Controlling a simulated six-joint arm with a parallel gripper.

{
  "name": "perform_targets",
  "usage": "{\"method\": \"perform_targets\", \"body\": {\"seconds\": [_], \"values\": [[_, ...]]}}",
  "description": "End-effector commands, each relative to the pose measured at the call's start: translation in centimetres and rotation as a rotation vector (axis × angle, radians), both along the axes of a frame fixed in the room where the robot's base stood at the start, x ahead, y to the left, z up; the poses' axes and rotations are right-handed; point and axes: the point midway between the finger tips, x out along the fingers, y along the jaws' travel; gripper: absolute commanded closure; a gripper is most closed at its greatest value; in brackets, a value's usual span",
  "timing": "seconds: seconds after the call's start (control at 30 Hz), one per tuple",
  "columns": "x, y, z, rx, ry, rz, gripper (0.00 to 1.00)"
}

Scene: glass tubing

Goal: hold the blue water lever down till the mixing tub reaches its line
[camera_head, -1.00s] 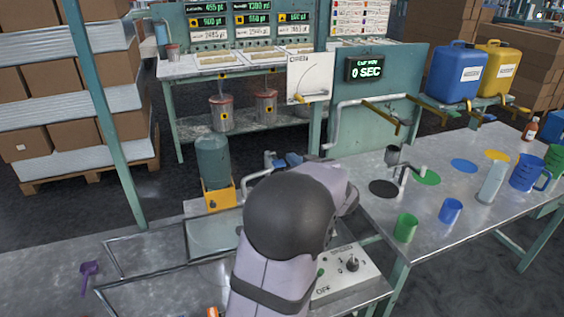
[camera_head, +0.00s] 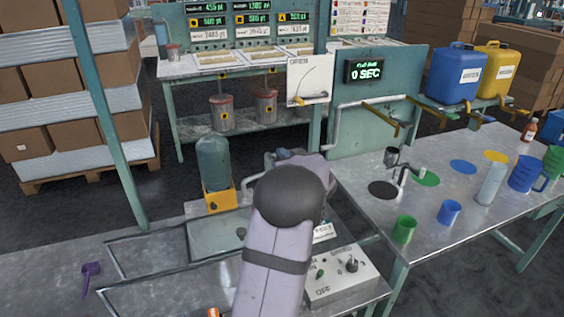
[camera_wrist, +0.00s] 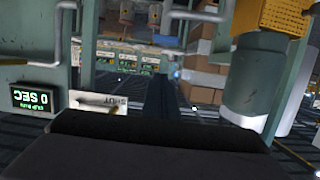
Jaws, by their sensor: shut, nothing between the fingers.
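My gripper (camera_wrist: 163,88) shows in the wrist view as two dark fingers close together with nothing between them. In the head view my arm hides it. I cannot make out a blue water lever for certain; a blue jerrycan (camera_head: 452,72) with a tap below it stands on the right-hand shelf, away from my arm. I cannot tell for certain which vessel is the mixing tub, nor see a fill line. A shallow basin (camera_head: 208,239) lies left of my arm, partly hidden by it.
A grey-green tank (camera_head: 213,160) on a yellow base stands behind the basin; it also shows in the wrist view (camera_wrist: 256,75). A control box (camera_head: 338,276) sits right of my arm. Cups and a jug stand on the right table (camera_head: 405,255). A display (camera_head: 368,71) reads 0 SEC.

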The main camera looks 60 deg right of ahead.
Motion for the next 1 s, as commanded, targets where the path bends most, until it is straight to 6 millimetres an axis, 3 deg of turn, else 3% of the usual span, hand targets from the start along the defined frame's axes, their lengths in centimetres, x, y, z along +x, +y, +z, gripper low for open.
{"method": "perform_targets", "body": {"seconds": [0.07,0.2,0.4,1.0], "values": [[1.0,-0.9,-0.3,0.0,0.0,0.003,1.0],[0.9,-0.9,-2.4,0.004,0.0,-0.001,1.0],[0.9,-0.9,-3.9,0.001,0.0,0.0,1.0],[0.9,-0.9,-4.8,-0.008,-0.008,0.0,1.0]]}}
